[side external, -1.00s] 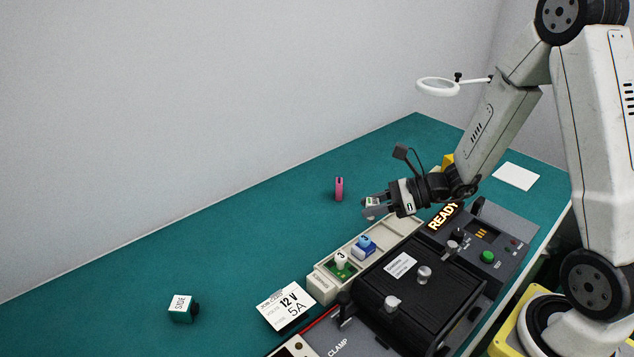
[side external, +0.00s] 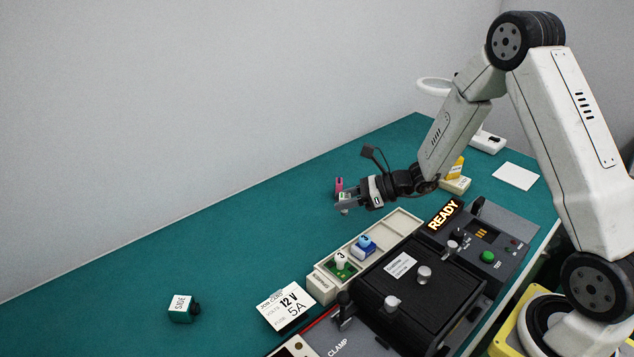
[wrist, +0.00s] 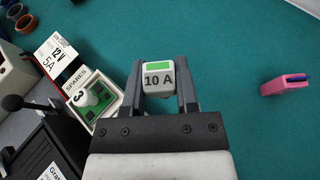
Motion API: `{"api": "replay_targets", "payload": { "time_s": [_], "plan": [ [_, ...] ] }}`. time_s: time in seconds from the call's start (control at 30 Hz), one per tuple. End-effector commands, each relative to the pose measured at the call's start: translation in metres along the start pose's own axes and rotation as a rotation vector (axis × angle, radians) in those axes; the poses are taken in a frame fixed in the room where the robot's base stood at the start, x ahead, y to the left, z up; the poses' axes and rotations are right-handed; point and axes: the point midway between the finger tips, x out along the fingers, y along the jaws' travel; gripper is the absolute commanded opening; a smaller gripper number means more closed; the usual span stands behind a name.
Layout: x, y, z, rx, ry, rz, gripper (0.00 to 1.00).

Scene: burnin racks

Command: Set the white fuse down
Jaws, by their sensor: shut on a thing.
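The white fuse (wrist: 158,78), marked "10 A" with a green patch on top, is between the fingers of my gripper (wrist: 160,88) in the wrist view. My gripper (side external: 343,203) is shut on it. In the side view the fuse is small at the fingertips, above the green mat (side external: 230,240), to the left of the spares tray (side external: 398,222). I cannot tell from the views how high it is above the mat.
A pink object (wrist: 285,85) lies on the mat to the right in the wrist view. The tray holds a blue piece (side external: 364,245) and a white "3" piece (side external: 341,260). A "12 V 5A" card (side external: 287,304) and a black clamp fixture (side external: 405,290) are close by. The left mat is mostly clear.

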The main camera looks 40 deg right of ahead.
Motion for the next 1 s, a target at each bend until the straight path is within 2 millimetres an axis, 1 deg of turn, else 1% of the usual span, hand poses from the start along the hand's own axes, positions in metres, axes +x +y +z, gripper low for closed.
{"api": "replay_targets", "payload": {
  "time_s": [0.03, 0.3, 0.5, 0.6, 0.87, 1.0],
  "plan": [
    [0.006, -0.005, -0.002, 0.000, 0.000, 0.001, 0.00],
    [0.033, -0.022, -0.022, 0.002, 0.000, 0.002, 0.00],
    [0.048, -0.033, -0.034, 0.001, 0.000, 0.001, 0.00],
    [0.052, -0.036, -0.037, 0.001, 0.000, 0.000, 0.00],
    [0.054, -0.038, -0.039, 0.001, 0.000, 0.000, 0.00],
    [0.059, -0.041, -0.043, 0.001, 0.000, 0.000, 0.00]
  ]
}}
